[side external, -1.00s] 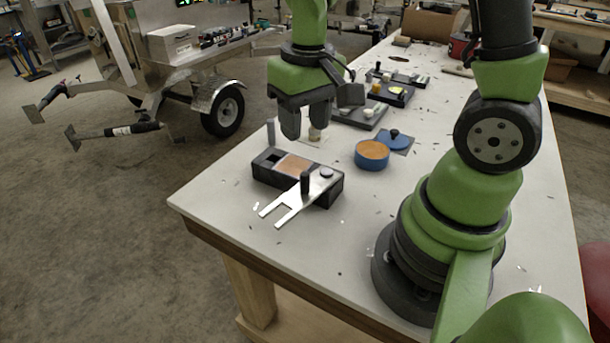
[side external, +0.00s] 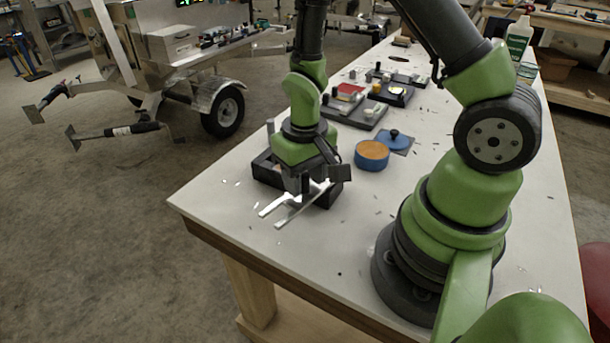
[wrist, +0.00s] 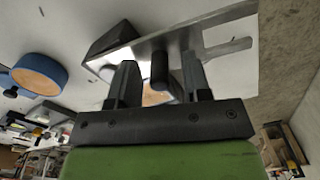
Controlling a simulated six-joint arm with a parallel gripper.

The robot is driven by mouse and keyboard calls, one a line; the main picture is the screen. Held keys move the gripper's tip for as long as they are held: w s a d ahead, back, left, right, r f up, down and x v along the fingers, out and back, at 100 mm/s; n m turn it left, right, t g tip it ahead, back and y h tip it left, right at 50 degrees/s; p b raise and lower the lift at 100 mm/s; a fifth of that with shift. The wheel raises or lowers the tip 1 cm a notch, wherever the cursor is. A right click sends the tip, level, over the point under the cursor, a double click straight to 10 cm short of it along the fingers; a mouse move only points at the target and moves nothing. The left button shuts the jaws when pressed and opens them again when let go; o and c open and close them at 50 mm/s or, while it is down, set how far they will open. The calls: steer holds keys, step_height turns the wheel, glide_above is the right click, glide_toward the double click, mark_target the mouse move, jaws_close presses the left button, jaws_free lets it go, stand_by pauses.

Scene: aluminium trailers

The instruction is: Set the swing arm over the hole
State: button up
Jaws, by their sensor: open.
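The swing arm (side external: 297,211) is a flat silvery plate with a forked end, mounted on a black block (side external: 265,172). Its fork sticks out past the block's front side over the table. A dark upright post stands on the plate; in the wrist view the post (wrist: 160,70) is between my two fingers, with gaps beside it. My gripper (side external: 310,184) is open, pointing down, low over the block and around the post. It covers most of the block's top, so the hole is hidden. The swing arm's plate (wrist: 187,40) shows beyond my fingertips in the wrist view.
A blue round container (side external: 371,156) with a tan top stands right of the block, with a blue knobbed lid (side external: 394,141) behind it. Dark fixtures (side external: 355,113) stand farther back. The table's front edge is near the fork. Small scraps lie scattered.

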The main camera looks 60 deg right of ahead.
jaws_close()
